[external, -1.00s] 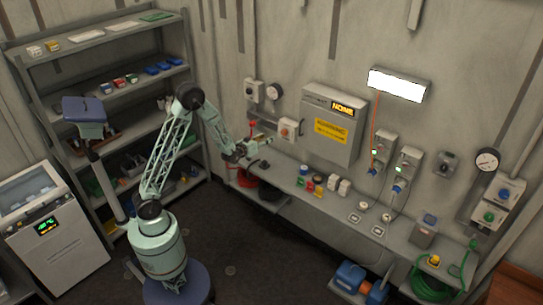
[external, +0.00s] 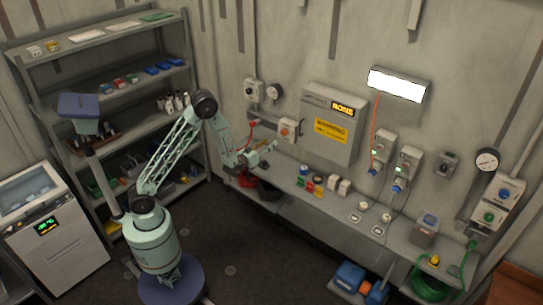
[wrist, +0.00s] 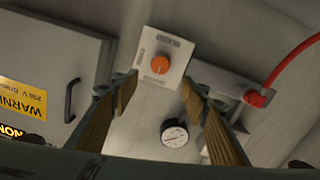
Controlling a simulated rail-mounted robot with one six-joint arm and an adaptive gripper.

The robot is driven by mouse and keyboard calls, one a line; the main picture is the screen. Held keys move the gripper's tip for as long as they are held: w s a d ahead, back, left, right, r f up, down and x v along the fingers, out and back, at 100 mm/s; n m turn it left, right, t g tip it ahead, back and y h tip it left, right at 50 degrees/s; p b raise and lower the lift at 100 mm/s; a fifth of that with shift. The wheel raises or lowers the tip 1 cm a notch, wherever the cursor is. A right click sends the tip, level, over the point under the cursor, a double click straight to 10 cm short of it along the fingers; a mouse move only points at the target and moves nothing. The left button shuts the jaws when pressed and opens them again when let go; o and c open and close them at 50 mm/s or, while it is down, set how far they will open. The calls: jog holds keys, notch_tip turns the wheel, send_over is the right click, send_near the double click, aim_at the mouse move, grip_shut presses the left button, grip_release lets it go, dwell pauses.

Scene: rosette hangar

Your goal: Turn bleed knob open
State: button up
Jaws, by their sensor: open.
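An orange round knob (wrist: 160,65) sits on a pale square plate (wrist: 150,78) in the wrist view, framed between my finger ends. Its label is too small to read, so I cannot tell whether it is the bleed knob. The same orange knob (external: 285,132) shows on a wall box in the external view, left of the warning cabinet. My gripper (wrist: 159,82) is open and empty, with its fingers on either side of the knob's plate. In the external view my gripper (external: 268,148) is below and left of the knob, apart from it.
A dial gauge (wrist: 174,133) and a red hose (wrist: 292,66) are near the knob. The cabinet (wrist: 50,60) with a handle and yellow label is at left. Below the knob is a long bench (external: 320,205) with small items. A green knob (external: 489,217) is at far right.

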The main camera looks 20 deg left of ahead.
aim_at(283, 133)
jog(key=shift+b+x, duration=0.45)
jog(key=shift+x, duration=6.45)
jog(key=shift+a, duration=0.1)
jog(key=c, duration=0.8)
